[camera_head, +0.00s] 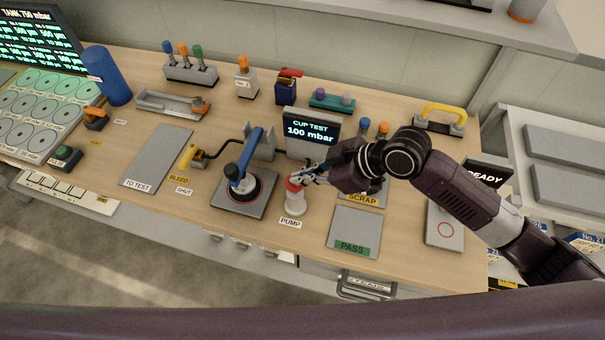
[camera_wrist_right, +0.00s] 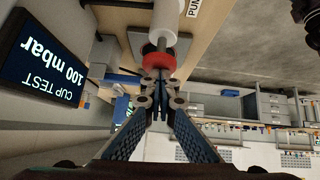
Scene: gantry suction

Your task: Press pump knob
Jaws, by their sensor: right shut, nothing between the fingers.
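The pump (camera_head: 295,202) is a white cylinder with a red knob (camera_head: 293,184) on top, standing upright by the front edge of the bench behind its PUMP label. My right gripper (camera_head: 303,179) reaches in from the right with its fingertips at the knob. In the right wrist view the red knob (camera_wrist_right: 146,58) and white pump body (camera_wrist_right: 166,18) are straight ahead of the fingertips (camera_wrist_right: 161,84), which are shut with nothing between them. The fingertips overlap the knob's edge there; I cannot tell whether they touch it. My left gripper is not in view.
The CUP TEST display (camera_head: 311,130) reads 100 mbar behind the pump. A blue-armed suction cup on a grey plate (camera_head: 232,205) stands just left of the pump. A yellow bleed lever (camera_head: 188,156) is farther left. The PASS pad (camera_head: 356,224) lies to the right.

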